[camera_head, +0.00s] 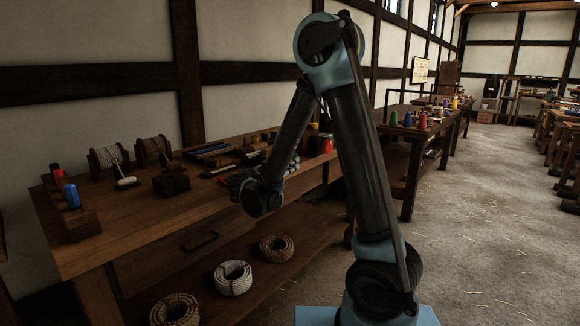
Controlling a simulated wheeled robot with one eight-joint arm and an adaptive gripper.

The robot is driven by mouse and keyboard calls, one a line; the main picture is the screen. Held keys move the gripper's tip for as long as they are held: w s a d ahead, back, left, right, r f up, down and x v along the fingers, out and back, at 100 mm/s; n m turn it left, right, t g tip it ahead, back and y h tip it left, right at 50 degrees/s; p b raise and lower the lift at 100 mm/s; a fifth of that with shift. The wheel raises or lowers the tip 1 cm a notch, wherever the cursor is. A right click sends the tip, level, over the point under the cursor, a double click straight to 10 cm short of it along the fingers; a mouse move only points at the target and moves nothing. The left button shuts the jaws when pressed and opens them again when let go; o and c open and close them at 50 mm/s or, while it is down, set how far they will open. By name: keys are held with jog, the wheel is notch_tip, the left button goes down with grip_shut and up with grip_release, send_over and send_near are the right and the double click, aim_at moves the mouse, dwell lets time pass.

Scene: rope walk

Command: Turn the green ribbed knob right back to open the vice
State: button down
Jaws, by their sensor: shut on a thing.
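My arm reaches down over the left workbench (130,236) near its front edge. My gripper (238,184) shows only as a dark shape beyond my wrist. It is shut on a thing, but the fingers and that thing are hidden. I cannot make out the green ribbed knob or the vice; they may be behind my wrist and forearm. I cannot tell how far any knob is turned.
Rope spools (107,159), a dark block (171,183) and a wooden block with blue and red pegs (82,224) stand on the bench. Rope coils (233,278) lie on its lower shelf. A second table (421,134) holds coloured cones. The floor (470,230) at right is free.

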dwell(0.5)
jog(key=c, duration=1.7)
grip_release()
jog(key=shift+r, duration=0.1)
jog(key=shift+r, duration=4.8)
jog(key=shift+w, duration=0.1)
